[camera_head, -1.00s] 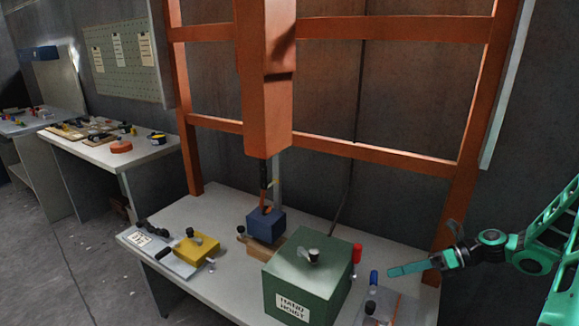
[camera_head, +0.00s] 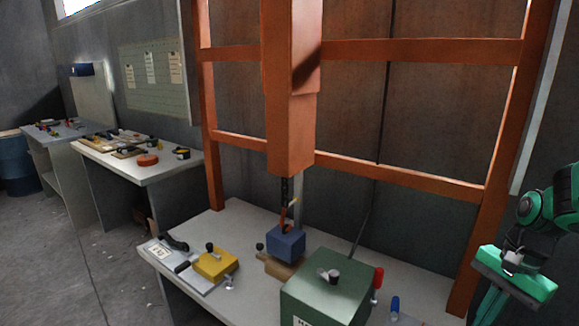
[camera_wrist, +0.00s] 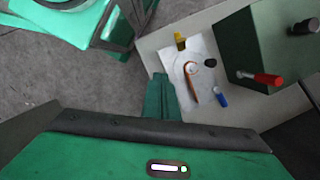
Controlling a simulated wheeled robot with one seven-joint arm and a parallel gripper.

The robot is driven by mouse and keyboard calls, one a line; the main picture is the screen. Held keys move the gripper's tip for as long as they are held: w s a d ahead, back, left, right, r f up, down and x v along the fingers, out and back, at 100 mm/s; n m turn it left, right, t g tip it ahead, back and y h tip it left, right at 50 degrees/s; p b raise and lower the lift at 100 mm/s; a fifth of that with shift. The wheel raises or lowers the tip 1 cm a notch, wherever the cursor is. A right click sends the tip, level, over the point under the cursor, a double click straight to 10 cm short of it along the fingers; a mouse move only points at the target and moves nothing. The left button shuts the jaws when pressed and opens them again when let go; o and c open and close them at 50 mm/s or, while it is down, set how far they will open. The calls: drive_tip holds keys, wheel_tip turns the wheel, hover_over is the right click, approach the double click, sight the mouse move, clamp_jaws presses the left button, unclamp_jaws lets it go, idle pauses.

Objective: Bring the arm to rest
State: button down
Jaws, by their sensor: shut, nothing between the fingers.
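My green arm (camera_head: 550,205) stands at the right edge of the head view, bent so that the hand hangs down beside the table's right end. My gripper (camera_head: 488,307) points down there, its tips near the bottom of the picture. In the wrist view the green fingers (camera_wrist: 163,97) are together, with nothing between them. They appear beside the edge of the grey table (camera_wrist: 152,52), and I cannot tell their height. The gripper appears apart from the green hoist box (camera_head: 325,293).
A blue block (camera_head: 286,243) sits under the orange column (camera_head: 290,130). A yellow block (camera_head: 215,264) lies on a plate at left. An orange frame post (camera_head: 487,235) stands near my arm.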

drive_tip(key=s+r+n+h, duration=0.1)
drive_tip(key=s+r+n, duration=0.2)
drive_tip(key=s, duration=0.3)
drive_tip(key=s+d+r+n+h, duration=0.1)
drive_tip(key=s+r+n, duration=0.1)
drive_tip(key=s+n, duration=0.2)
drive_tip(key=shift+s+d+r+t, duration=0.2)
drive_tip(key=shift+s+r+t, duration=0.15)
drive_tip(key=shift+s, duration=0.7)
drive_tip(key=shift+w+f, duration=0.2)
drive_tip(key=shift+w, duration=0.45)
